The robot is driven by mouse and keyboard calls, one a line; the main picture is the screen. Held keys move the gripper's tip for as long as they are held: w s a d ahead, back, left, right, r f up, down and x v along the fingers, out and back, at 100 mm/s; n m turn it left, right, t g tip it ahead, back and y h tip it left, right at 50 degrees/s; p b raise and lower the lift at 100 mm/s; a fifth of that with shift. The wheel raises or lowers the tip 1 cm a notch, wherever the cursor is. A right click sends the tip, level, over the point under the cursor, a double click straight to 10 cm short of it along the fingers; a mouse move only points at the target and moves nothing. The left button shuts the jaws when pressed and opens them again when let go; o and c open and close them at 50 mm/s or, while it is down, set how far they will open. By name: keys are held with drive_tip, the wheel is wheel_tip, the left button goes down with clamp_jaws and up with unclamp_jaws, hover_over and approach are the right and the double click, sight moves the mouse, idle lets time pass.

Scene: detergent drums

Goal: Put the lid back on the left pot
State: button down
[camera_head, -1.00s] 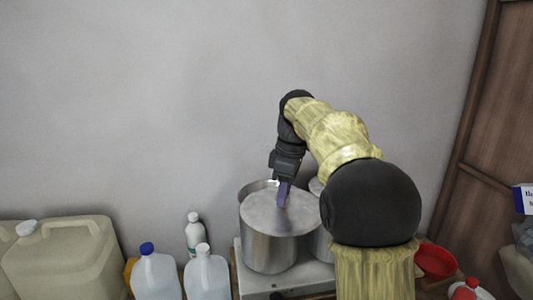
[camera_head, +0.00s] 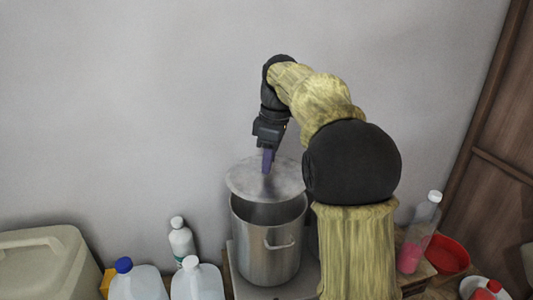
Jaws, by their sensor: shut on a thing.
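The left pot (camera_head: 268,252) is a steel pot with a side handle, standing upright on a light stand. Its dark opening shows at the front. The round grey lid (camera_head: 245,182) is just above the pot, a little toward the back left, and covers the rear of the opening from view. A gap shows between the lid and the pot's front rim; I cannot tell whether they touch at the back. My gripper (camera_head: 267,163) points down and is shut on the lid near its middle. A second pot is almost wholly hidden behind my arm.
A white bottle (camera_head: 181,243), blue-capped jug (camera_head: 136,282) and white-capped jug (camera_head: 197,282) stand left of the pot. A large beige canister (camera_head: 40,265) is further left. A pink-filled bottle (camera_head: 417,235) and red bowl (camera_head: 447,255) are to the right. The wall behind is bare.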

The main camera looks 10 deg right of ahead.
sight(270, 175)
drive_tip(key=shift+s+r, duration=0.15)
drive_tip(key=shift+s, duration=0.2)
drive_tip(key=shift+w+f+b, duration=0.2)
drive_tip(key=shift+f+b, duration=0.25)
drive_tip(key=shift+f, duration=0.05)
drive_tip(key=shift+s+f+b, duration=0.1)
drive_tip(key=shift+f+b, duration=0.8)
drive_tip(key=shift+b, duration=0.1)
wheel_tip(270, 175, down, 3)
drive_tip(key=b, duration=0.3)
drive_tip(key=shift+f, duration=0.2)
drive_tip(key=shift+a+f, duration=0.15)
drive_tip(key=shift+f, duration=0.05)
drive_tip(key=shift+r, duration=0.1)
drive_tip(key=shift+d, duration=0.2)
drive_tip(key=shift+a, duration=0.15)
drive_tip(key=shift+s, duration=0.15)
